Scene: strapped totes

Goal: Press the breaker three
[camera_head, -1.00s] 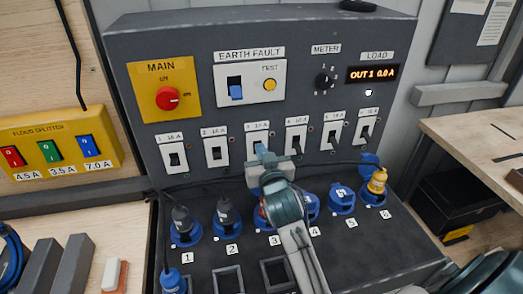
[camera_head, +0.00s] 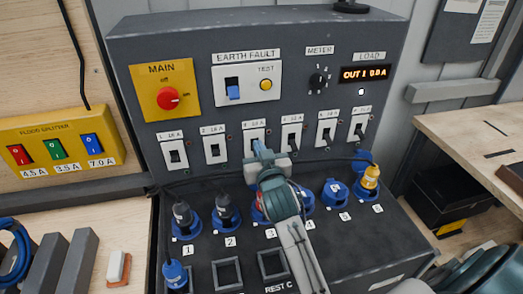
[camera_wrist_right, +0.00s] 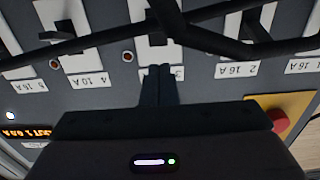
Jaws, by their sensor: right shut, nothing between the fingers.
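Breaker three (camera_head: 254,138) is a white-plated switch, third from the left in the row on the grey panel. My right gripper (camera_head: 258,147) is shut and empty, with its fingertips in front of the lower part of this breaker. The gripper hides part of the breaker, so its lever position cannot be told. In the right wrist view, which is upside down, the shut fingertips (camera_wrist_right: 159,70) lie beside the label of breaker three, and the breaker's plate (camera_wrist_right: 155,48) shows beyond them. Whether they touch the panel cannot be told. My left gripper is not in view.
Other breakers stand close on both sides, such as breaker two (camera_head: 214,144) and breaker four (camera_head: 291,137). Above are the red main knob (camera_head: 167,98) and the earth fault switch (camera_head: 233,89). Blue sockets and plugs (camera_head: 185,217) line the sloped front below. Dark cables cross the wrist view.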

